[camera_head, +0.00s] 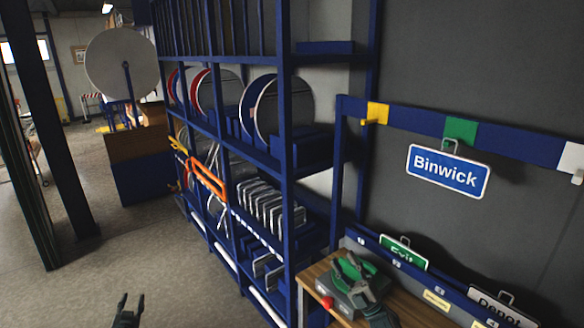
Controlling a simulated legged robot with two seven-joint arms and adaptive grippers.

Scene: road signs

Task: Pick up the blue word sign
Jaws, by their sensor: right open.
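The blue word sign (447,172), with white "Binwick" lettering and a white border, hangs by a metal clip from the green patch of a blue rail at the right. It hangs slightly tilted in view, with nothing touching it. My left gripper (129,305) is at the bottom left edge, over the floor and far from the sign. Its two dark fingers are apart and empty. My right gripper (376,310) shows only partly at the bottom edge, dark and close to the bench, below and left of the sign. It is open.
The blue rail (410,119) also has yellow and white patches. Below are a green "Exit" sign (403,250), a white "Depot" sign (496,306) and a grey-green device (350,290) on the wooden bench. A blue shelf rack (287,190) stands left.

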